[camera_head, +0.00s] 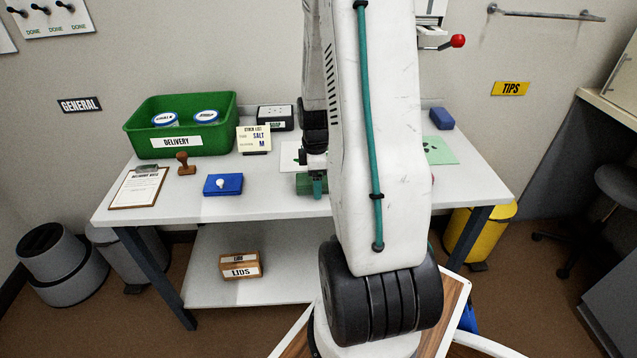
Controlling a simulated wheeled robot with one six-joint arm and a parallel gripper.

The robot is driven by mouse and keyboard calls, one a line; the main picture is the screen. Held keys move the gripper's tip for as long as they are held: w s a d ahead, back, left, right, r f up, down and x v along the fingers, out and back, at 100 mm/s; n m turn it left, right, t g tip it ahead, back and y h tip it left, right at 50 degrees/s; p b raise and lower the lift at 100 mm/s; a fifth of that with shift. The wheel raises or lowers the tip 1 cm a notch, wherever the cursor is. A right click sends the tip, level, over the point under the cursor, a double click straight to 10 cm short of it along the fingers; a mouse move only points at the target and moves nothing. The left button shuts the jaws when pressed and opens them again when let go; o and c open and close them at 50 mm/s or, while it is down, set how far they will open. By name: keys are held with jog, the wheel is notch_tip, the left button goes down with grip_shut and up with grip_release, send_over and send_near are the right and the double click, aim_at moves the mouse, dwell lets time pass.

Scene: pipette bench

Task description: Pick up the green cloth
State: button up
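A dark green item (303,182), which looks like the folded green cloth, lies on the white table near its middle. Only part of it shows, as my gripper and arm cover the rest. My gripper (318,187) points down at this green item, with a teal fingertip in front of it. I cannot tell whether it touches the item or how far apart the fingers are. A flat pale green sheet (441,151) with dark marks lies further right, partly behind my arm.
A green delivery bin (222,145) with blue-and-white lidded tubs stands at the back left. A stamp (185,164), a clipboard (139,188), a blue box (223,185) and a note card (254,138) are left of my gripper. A blue block (441,118) sits back right.

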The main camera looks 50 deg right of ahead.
jog(key=c, duration=1.1)
jog(key=shift+o, duration=0.2)
jog(key=shift+r, duration=0.85)
jog(key=shift+s+r, duration=0.2)
jog(key=shift+r, duration=0.35)
jog(key=shift+s+r, duration=0.15)
jog(key=shift+r, duration=0.35)
jog(key=s+a+r, duration=0.1)
jog(key=s, duration=1.4)
jog(key=shift+s, duration=0.15)
jog(key=shift+r, duration=0.1)
